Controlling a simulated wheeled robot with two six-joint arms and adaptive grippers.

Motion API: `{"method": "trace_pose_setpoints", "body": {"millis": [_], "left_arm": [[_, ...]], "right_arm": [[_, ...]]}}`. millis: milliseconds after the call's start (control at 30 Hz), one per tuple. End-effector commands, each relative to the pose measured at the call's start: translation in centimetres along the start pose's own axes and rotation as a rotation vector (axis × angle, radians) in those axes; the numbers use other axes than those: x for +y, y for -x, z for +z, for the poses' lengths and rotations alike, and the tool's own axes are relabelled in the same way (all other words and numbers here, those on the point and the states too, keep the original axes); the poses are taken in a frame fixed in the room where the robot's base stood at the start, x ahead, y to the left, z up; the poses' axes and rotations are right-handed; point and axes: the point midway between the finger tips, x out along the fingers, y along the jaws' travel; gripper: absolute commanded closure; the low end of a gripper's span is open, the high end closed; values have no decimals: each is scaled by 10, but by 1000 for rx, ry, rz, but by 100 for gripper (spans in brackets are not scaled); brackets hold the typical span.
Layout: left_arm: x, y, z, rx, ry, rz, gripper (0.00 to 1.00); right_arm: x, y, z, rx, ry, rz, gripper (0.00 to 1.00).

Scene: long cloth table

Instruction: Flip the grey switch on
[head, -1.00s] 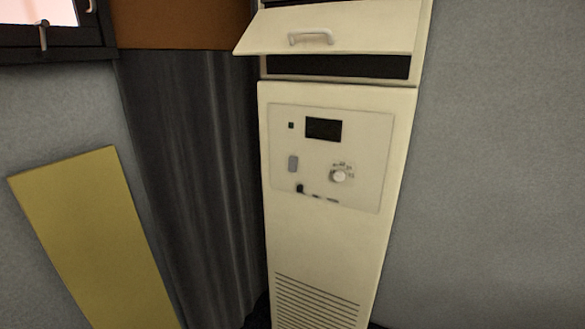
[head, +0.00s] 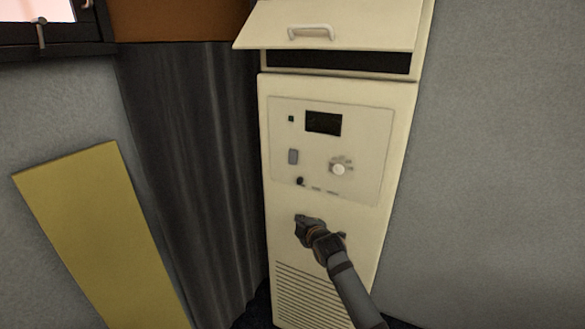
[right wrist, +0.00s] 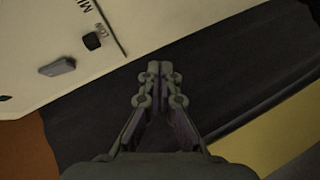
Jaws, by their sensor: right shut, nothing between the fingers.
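The grey switch (head: 293,157) is a small upright rocker on the left of the cream cabinet's control panel (head: 365,187). In the right wrist view the grey switch (right wrist: 57,67) lies at the left, clear of the fingers. My right gripper (head: 300,221) is in front of the cabinet, below the panel and the switch. Its fingers (right wrist: 159,68) are closed together and empty, and appear apart from the switch. I cannot tell the switch's on or off position. My left gripper is not in view.
A black knob (head: 300,181) sits below the switch, with a white dial (head: 338,169) to the right and a dark display (head: 323,123) above. The tilted flap with a handle (head: 310,32) juts out above. A yellow board (head: 100,230) leans at left.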

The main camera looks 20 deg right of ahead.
Motion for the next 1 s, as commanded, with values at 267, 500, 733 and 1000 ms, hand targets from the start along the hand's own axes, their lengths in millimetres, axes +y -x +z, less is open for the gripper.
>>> {"method": "trace_pose_setpoints", "body": {"millis": [267, 500, 733, 1000], "left_arm": [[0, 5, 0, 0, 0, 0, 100], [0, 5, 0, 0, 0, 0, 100], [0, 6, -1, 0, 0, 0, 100], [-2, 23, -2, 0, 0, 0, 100]], "right_arm": [[122, 52, -56, 69, 202, 189, 100], [135, 61, -62, 75, 230, 213, 100], [135, 59, -63, 74, 228, 212, 100], [147, 19, -68, 74, 226, 210, 100]]}}
